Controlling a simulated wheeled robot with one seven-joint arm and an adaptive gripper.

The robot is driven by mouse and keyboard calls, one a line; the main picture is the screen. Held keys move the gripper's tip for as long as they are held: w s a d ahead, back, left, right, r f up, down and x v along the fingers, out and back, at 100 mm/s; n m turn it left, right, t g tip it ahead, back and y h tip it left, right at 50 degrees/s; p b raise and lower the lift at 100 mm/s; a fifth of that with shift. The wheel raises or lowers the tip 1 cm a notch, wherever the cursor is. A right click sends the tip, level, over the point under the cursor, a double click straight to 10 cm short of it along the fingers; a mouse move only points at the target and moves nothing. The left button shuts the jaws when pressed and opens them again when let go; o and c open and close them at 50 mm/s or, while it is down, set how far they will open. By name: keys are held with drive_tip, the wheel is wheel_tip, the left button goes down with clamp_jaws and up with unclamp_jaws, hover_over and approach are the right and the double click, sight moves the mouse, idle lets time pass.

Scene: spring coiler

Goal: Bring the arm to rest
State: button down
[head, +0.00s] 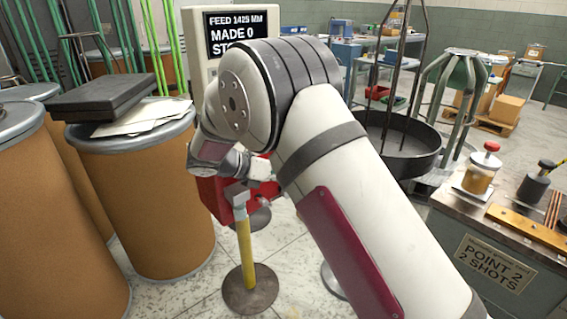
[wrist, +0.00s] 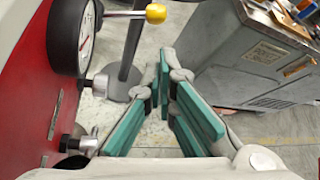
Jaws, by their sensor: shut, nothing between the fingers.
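In the head view my fingers are mostly hidden by the arm and cannot be made out clearly.
Brown drums (head: 150,205) fill the left. A grey cabinet (head: 455,232) with small tools on top stands right. A round black pan (head: 405,150) hangs behind the arm.

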drive_tip(key=s+d+r+m+g+y, duration=0.2)
drive_tip(key=s+d+r+m, duration=0.55)
drive_tip(key=s, duration=0.35)
drive_tip(key=s+d+r+m+g+y, duration=0.3)
drive_tip(key=s+d+r+m, duration=0.45)
drive_tip(key=s, duration=0.45)
drive_tip(key=s+a+f+m+t+y, duration=0.1)
drive_tip(key=s+f+m+y, duration=0.15)
drive_tip(key=s+m, duration=0.65)
drive_tip(key=s+a+f+m+y, duration=0.1)
drive_tip(key=s+m+y, duration=0.3)
drive_tip(key=s, duration=1.1)
wheel_tip(320, 180, up, 18)
drive_tip(key=t+p, duration=0.3)
drive_tip(key=p, duration=1.3)
drive_tip(key=shift+w+a+r+n, duration=0.15)
drive_tip(key=shift+w+n, duration=0.1)
drive_tip(key=shift+n, duration=0.15)
